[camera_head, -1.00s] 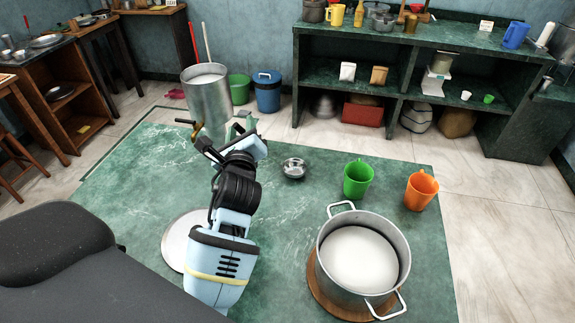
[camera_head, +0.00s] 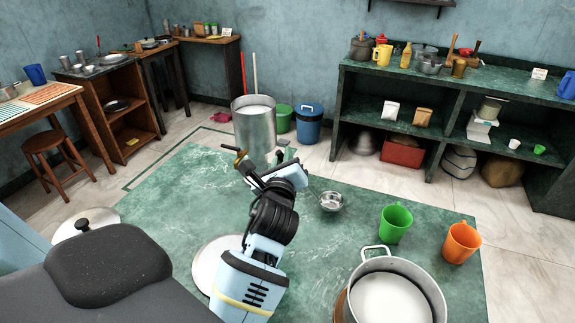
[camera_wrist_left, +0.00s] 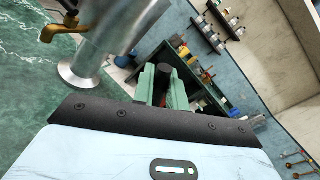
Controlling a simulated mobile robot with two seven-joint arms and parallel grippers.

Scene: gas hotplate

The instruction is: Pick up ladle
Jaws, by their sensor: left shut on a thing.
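My left arm reaches over the green table (camera_head: 170,190) from the front. Its gripper (camera_head: 281,155) is close in front of the tall metal pot (camera_head: 254,132). In the left wrist view the green fingers (camera_wrist_left: 163,84) are shut on a dark piece between them, which I take for the handle of the ladle (camera_wrist_left: 166,74). Its bowl cannot be made out in either view. A brass tap with a dark handle (camera_head: 240,156) is left of the gripper; the brass tap (camera_wrist_left: 50,32) shows in the left wrist view. My right gripper is not in view.
A white-filled pot (camera_head: 390,302) stands at the table's front right. A green mug (camera_head: 395,223), an orange mug (camera_head: 461,243) and a small steel bowl (camera_head: 331,201) stand nearby. A round metal lid (camera_head: 207,262) lies beside my arm.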

